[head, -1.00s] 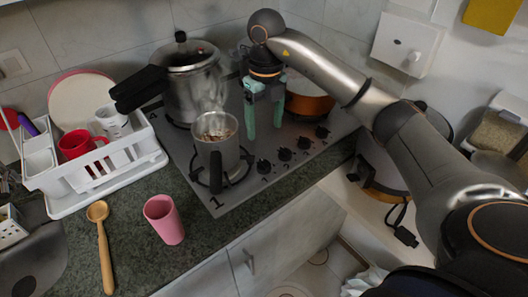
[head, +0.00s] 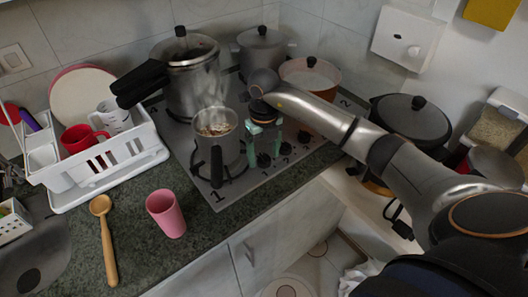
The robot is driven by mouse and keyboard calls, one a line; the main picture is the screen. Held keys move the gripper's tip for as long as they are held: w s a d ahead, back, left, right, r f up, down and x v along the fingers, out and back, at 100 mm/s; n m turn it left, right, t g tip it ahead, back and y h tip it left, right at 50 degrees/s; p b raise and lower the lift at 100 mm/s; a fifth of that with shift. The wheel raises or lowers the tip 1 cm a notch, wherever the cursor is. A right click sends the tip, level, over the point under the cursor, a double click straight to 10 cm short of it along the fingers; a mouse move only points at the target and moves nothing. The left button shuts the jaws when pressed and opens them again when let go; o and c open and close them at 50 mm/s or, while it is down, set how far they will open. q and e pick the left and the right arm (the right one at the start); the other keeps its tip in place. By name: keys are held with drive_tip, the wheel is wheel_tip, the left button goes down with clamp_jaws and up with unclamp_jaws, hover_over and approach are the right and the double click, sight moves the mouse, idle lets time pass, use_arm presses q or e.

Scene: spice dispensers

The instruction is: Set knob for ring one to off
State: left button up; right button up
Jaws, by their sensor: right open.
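The stove (head: 230,187) carries a row of dark knobs along its front edge. The nearest knob (head: 264,160) is by the front-left ring, where a "1" is printed. My right gripper (head: 265,158), with teal fingers, points down at this knob, which shows between the open fingertips. I cannot tell whether the fingers touch it, and its pointer is too small to read. Two more knobs, the second (head: 285,148) and third (head: 304,136), show to the right. A steaming metal pot (head: 217,150) stands on ring one. My left gripper is out of view.
The pot's dark handle (head: 216,168) is close to the left of my gripper. A pressure cooker (head: 190,75), a grey pot (head: 262,50) and an orange pot (head: 312,75) stand behind. A pink cup (head: 166,213) and wooden spoon (head: 105,240) are on the counter.

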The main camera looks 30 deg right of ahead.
drive_tip(key=shift+f, duration=0.1)
drive_tip(key=shift+c, duration=0.4)
clamp_jaws()
